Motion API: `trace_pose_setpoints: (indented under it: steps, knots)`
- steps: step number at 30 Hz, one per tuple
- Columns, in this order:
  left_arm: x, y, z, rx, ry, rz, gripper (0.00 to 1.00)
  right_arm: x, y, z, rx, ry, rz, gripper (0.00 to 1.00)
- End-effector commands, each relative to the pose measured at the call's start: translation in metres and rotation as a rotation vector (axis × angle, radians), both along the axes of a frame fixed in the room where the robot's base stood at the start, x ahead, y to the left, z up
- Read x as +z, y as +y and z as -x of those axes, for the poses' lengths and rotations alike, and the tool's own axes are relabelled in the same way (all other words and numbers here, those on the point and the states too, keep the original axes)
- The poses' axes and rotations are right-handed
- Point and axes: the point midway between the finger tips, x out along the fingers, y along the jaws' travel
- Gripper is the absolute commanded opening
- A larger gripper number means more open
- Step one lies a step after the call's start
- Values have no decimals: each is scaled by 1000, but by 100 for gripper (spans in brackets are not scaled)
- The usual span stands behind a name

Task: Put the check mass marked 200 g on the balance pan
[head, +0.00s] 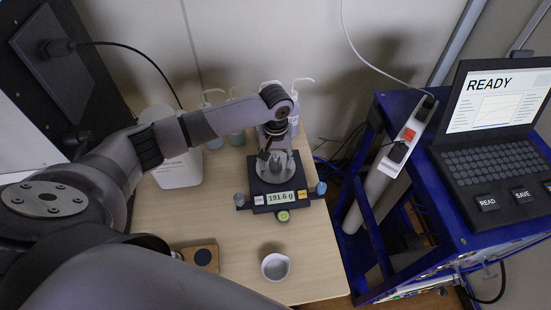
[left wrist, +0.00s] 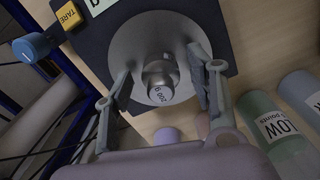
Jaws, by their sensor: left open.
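The check mass marked 200 g (left wrist: 160,88) is a metal cylinder with a knob, standing on the round grey balance pan (left wrist: 133,45). My left gripper (left wrist: 160,66) is open, with one finger on each side of the mass and a visible gap to each. In the head view my left gripper (head: 271,150) reaches down over the balance pan (head: 261,192) and largely hides the mass. The balance (head: 262,209) is dark, and its display reads 191.6 g. My right gripper is not in view.
A wooden block with a dark round spot (head: 203,257) and a white cup (head: 276,267) are at the table's front. A white jug (head: 180,170) and pump bottles (head: 237,137) stand left of and behind the balance. A laptop (head: 490,150) reading READY sits on a blue cart at right.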

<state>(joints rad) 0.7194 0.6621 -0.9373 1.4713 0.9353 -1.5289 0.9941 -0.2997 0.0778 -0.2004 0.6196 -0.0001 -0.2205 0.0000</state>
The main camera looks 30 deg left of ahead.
Motion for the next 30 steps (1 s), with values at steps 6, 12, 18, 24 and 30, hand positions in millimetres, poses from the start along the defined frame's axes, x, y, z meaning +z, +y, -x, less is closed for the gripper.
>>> trace_pose_setpoints:
  steps: [6,12,18,24,30]
  knots:
    - [2,0,0,0,-2,-1,52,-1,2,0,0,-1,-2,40]
    - [27,0,-1,0,-4,2,52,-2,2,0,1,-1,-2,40]
    - [71,0,-1,-1,-4,1,52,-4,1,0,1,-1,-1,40]
    - [107,0,-1,0,-3,1,52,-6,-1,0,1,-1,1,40]
    - [122,0,0,0,0,0,52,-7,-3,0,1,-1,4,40]
